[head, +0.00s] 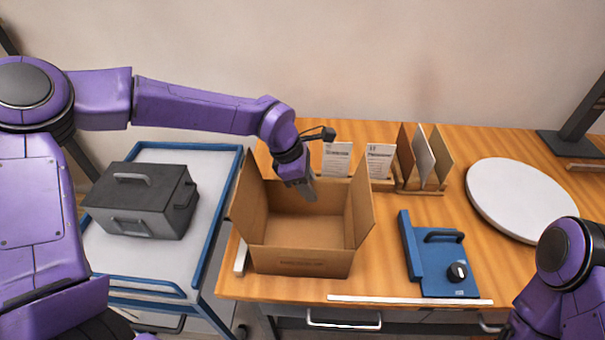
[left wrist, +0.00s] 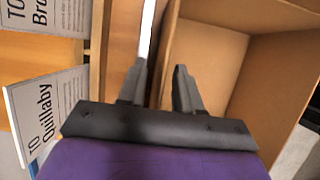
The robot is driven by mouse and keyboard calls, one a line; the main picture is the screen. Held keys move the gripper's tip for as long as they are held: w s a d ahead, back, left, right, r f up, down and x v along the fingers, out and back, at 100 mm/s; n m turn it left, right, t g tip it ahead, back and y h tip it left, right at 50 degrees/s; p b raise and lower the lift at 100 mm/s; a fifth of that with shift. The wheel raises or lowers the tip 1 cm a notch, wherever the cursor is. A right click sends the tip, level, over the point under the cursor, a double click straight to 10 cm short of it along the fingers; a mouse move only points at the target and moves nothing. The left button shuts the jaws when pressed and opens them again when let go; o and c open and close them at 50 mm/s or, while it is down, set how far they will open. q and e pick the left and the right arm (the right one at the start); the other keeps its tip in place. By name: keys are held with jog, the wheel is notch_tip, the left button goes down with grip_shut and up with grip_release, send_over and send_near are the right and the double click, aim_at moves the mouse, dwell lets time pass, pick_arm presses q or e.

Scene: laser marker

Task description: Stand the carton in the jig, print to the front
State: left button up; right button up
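The carton (head: 298,262) is an open-topped brown cardboard box standing upright on the wooden table, flaps raised. Small dark print shows low on its front face. My left gripper (head: 311,190) is above the carton's back part. In the left wrist view its fingers (left wrist: 160,85) are apart, and an edge of the carton (left wrist: 208,60) runs up from the gap between them; I cannot tell whether they touch it. A white strip (head: 240,258) shows at the carton's left and another (head: 410,299) along the table front; I cannot tell which part is the jig. My right gripper is out of view.
A blue plate (head: 448,268) with a handle and knob lies right of the carton. Two printed cards (head: 337,158) and a wooden rack (head: 420,190) stand behind. A round white disc (head: 520,198) is at the right. A grey toolbox (head: 145,200) sits on the left trolley.

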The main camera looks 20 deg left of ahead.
pick_arm(q)
jog(key=b+v, duration=0.1)
jog(key=v, duration=1)
jog(key=shift+a, duration=0.1)
